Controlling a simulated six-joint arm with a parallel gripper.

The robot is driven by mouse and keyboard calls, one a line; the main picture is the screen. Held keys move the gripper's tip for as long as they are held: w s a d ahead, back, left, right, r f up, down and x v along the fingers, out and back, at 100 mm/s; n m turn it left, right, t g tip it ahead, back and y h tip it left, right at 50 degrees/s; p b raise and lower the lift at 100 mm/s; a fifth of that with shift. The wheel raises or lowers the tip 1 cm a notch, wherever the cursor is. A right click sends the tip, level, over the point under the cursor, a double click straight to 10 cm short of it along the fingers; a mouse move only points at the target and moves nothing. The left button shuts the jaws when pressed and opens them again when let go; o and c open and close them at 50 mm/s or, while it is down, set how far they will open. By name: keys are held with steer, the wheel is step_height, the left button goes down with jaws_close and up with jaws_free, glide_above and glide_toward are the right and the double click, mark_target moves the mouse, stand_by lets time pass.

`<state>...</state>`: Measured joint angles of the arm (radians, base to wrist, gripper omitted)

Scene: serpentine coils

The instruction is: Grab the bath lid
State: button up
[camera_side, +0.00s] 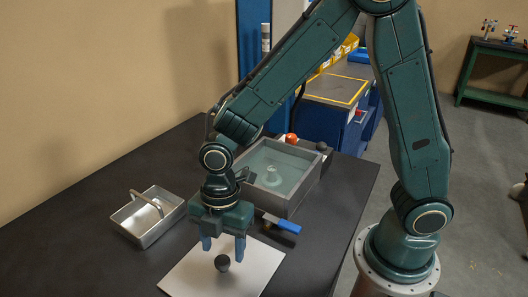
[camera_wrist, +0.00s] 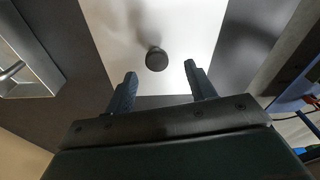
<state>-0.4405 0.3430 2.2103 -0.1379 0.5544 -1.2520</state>
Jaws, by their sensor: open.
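The bath lid (camera_side: 190,278) is a flat pale square plate lying on the dark table at the front. Its round black knob (camera_side: 222,263) stands up from its middle. The wrist view shows the plate (camera_wrist: 200,25) and the knob (camera_wrist: 156,60) too. My gripper (camera_side: 223,246) points down above the lid, its two blue fingers apart and empty. In the side view the knob is just below the fingertips. In the wrist view the knob appears between the fingertips (camera_wrist: 160,70), slightly nearer the left one. I see no contact with it.
The grey bath (camera_side: 298,202), open and holding clear liquid with a pale object inside, stands behind my gripper. A metal tray with a bar handle (camera_side: 165,228) is on the left. An orange ball (camera_side: 291,138) is behind the bath.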

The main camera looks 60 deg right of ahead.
mark_target(222, 260)
steer(key=shift+w+a+f, duration=0.1)
steer(key=shift+a+f, duration=0.05)
steer(key=shift+f, duration=1.15)
steer(key=shift+w+a+f, duration=0.1)
steer(key=shift+f, duration=1.15)
jaws_close()
steer(key=shift+r, duration=0.15)
step_height(222, 260, up, 20)
